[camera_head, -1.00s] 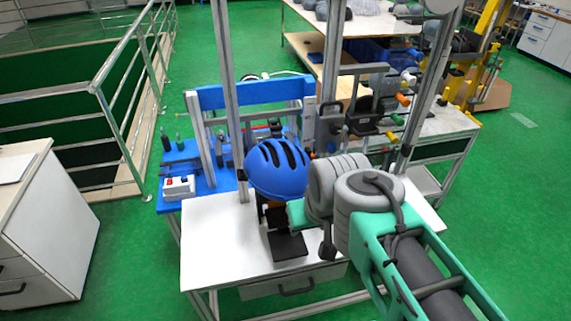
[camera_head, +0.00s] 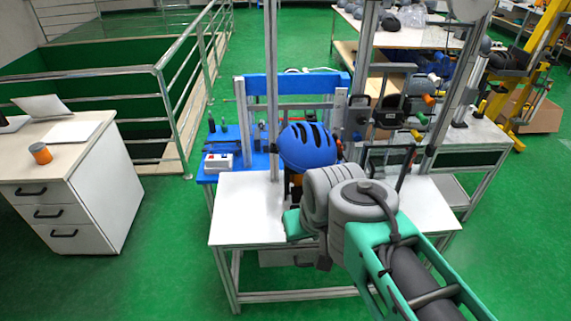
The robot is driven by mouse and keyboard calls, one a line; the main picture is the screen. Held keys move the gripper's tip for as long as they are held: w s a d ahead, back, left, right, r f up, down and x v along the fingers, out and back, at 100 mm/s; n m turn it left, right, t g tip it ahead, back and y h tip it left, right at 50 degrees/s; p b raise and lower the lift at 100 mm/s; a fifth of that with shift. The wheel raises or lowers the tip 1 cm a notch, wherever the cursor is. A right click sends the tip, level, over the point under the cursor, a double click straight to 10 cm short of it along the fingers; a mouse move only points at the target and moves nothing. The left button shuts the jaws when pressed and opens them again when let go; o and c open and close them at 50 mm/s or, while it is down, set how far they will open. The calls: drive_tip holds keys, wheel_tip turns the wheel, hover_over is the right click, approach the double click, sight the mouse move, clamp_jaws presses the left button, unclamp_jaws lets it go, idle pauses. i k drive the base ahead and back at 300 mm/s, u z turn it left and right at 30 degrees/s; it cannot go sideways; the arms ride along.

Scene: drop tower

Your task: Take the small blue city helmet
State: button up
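The blue city helmet (camera_head: 307,146) has dark vents and sits on a dark stand within the drop tower frame, above the white table (camera_head: 240,210). The stand's lower part is hidden behind my arm. My arm reaches in from the lower right, and its grey wrist joints (camera_head: 345,205) appear just below and right of the helmet in the picture. I cannot tell the depth between them. I cannot make out my gripper's fingers. No contact with the helmet is visible.
Metal uprights (camera_head: 272,90) stand close beside the helmet. A blue bench (camera_head: 207,173) with a white switch box (camera_head: 218,162) is at the left. A drawer cabinet (camera_head: 85,195) stands further left, with green floor between. Equipment crowds the tower's right side.

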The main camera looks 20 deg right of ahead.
sight(302, 146)
drive_tip(key=u, duration=0.35)
drive_tip(key=k, duration=0.7)
drive_tip(key=z, duration=0.8)
drive_tip(key=i, duration=1.45)
drive_tip(key=u, duration=0.85)
drive_tip(key=i, duration=0.4)
drive_tip(key=u, duration=0.35)
